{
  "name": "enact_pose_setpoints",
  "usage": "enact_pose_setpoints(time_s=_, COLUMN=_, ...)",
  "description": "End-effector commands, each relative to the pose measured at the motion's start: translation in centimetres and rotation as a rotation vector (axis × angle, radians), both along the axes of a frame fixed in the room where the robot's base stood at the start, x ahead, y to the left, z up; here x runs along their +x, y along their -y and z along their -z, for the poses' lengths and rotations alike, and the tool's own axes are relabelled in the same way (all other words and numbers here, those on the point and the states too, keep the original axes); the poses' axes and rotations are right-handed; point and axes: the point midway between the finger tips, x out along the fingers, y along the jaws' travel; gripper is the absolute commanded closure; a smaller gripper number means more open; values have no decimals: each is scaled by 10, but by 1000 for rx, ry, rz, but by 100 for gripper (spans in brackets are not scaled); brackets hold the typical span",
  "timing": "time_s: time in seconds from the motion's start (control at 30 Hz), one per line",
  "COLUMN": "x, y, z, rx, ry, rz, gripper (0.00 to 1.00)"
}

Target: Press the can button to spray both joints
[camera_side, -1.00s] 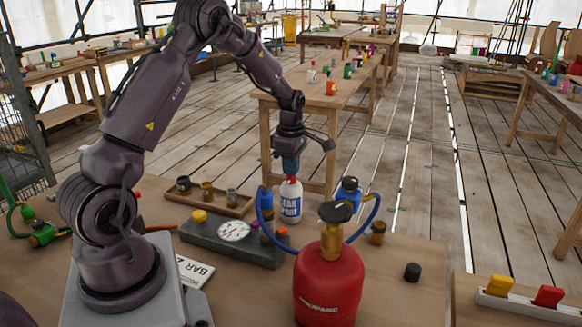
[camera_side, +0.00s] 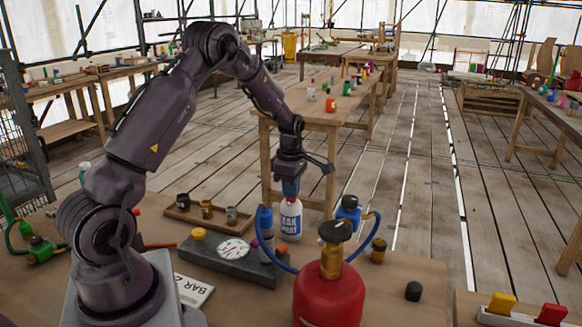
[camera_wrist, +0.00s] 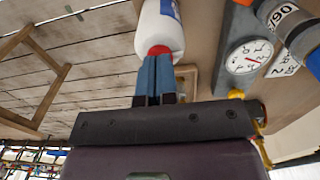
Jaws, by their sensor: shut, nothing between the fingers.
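The white leak spray can (camera_side: 291,222) stands upright on the bench behind the red propane cylinder (camera_side: 328,298). It also shows at the top of the wrist view (camera_wrist: 163,22), with a red button (camera_wrist: 159,50) on its top. My gripper (camera_side: 291,196) points down over the can, shut and empty. In the wrist view its blue fingertips (camera_wrist: 157,60) are together at the button; I cannot tell whether they press it. Blue hoses (camera_side: 368,234) run from both sides of the brass valve (camera_side: 331,254) on the cylinder. The joints are too small to make out, and no spray shows.
A grey block with a dial gauge (camera_side: 234,249) lies left of the can. A wooden tray (camera_side: 180,214) of small pots is behind it. A blue bottle (camera_side: 349,211) stands right of the can.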

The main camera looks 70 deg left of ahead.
Motion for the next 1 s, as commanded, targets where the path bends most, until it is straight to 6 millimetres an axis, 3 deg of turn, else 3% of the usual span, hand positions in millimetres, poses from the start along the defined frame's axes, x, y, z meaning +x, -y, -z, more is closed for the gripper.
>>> enact_pose_setpoints(time_s=0.13, x=-1, y=1, z=-22, rx=-1, ry=-2, rz=2, gripper=100)
enact_pose_setpoints(time_s=0.4, x=1, y=0, z=-88, rx=3, ry=4, rz=1, gripper=100)
enact_pose_setpoints(time_s=0.6, x=1, y=0, z=-122, rx=2, ry=4, rz=0, gripper=100)
enact_pose_setpoints(time_s=1.0, x=0, y=0, z=-136, rx=1, ry=1, rz=0, gripper=100)
